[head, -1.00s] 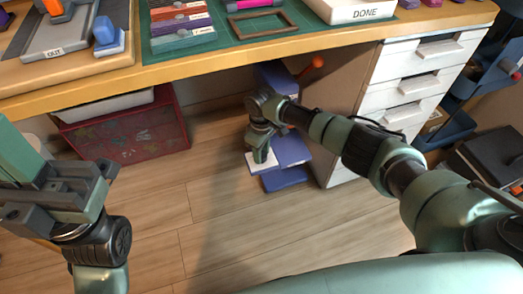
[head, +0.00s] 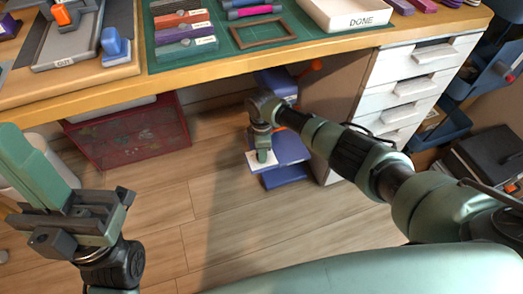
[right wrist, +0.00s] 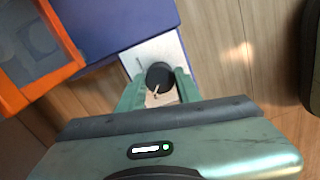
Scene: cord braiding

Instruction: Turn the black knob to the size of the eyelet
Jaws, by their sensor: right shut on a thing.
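The black knob (right wrist: 160,76) sits on a white plate (right wrist: 160,53) of the blue press in the right wrist view. A pale pointer line shows on the knob's near side. My right gripper (right wrist: 159,88) has its two green fingers around the knob, shut on it. In the head view, my right gripper (head: 263,155) reaches down to the white plate at the front of the blue press (head: 292,148); the knob is hidden there. My left gripper (head: 75,215) is at the lower left, away from the press; its jaw opening is unclear. Size marks are too small to read.
The press stands on the wooden floor under the table (head: 230,58), beside white drawers (head: 410,88). An orange handle end (head: 316,64) shows behind my right arm. A red bin (head: 135,135) stands further left. The floor between has free room.

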